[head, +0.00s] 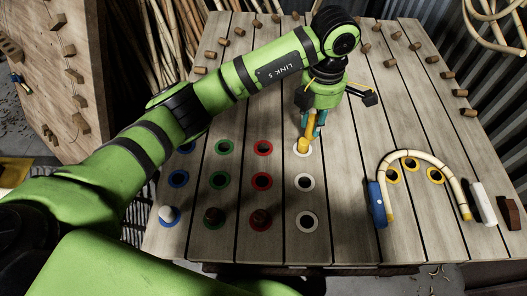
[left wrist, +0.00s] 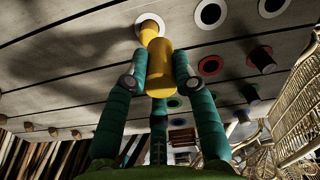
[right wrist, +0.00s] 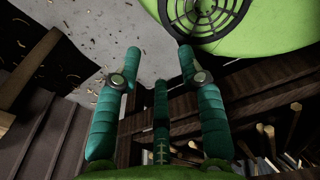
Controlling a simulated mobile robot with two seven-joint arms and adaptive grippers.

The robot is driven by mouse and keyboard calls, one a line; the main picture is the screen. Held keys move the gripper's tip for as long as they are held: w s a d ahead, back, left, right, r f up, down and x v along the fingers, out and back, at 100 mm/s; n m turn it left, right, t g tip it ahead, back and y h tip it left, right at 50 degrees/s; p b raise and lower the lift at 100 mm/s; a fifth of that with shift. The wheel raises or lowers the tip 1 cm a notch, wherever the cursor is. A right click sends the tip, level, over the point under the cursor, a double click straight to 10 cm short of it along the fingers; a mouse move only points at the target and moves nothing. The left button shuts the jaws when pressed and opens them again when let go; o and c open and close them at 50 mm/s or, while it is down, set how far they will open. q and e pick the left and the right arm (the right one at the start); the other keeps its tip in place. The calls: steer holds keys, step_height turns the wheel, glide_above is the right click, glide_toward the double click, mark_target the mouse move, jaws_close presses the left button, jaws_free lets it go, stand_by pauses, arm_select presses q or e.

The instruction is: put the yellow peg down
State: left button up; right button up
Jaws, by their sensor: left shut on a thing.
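My left gripper (head: 313,125) is shut on the yellow peg (head: 304,143). The peg stands at the far white-ringed hole (head: 311,152) of the plank table. In the left wrist view the yellow peg (left wrist: 160,66) sits between the teal fingers (left wrist: 160,78), and its narrower end meets the white ring (left wrist: 152,20). I cannot tell how deep the end is in the hole. My right gripper (right wrist: 157,62) is open and empty in the right wrist view; the head view does not show it.
Blue, green and red ringed holes lie to the left; pegs stand at the front blue (head: 169,213), green (head: 212,215) and red (head: 261,217) ones. Two nearer white-ringed holes (head: 306,190) are empty. A bent rattan cane (head: 408,152) with a blue block (head: 377,204) lies right.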

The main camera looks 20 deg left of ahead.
arm_select(q)
steer(key=p, duration=0.4)
glide_above(263, 142)
steer(key=s, duration=0.2)
step_height(263, 142, down, 7)
steer(key=f, duration=0.3)
steer(key=shift+d+f, duration=0.3)
steer(key=shift+d, duration=0.1)
steer(key=shift+f, duration=0.15)
arm_select(e)
steer(key=r, duration=0.4)
steer(key=shift+a+r, duration=0.3)
steer(key=shift+a, duration=0.05)
arm_select(q)
steer(key=shift+f, duration=0.1)
steer(key=shift+f, duration=0.15)
steer(key=o, duration=1)
arm_select(e)
steer(key=shift+f, duration=0.15)
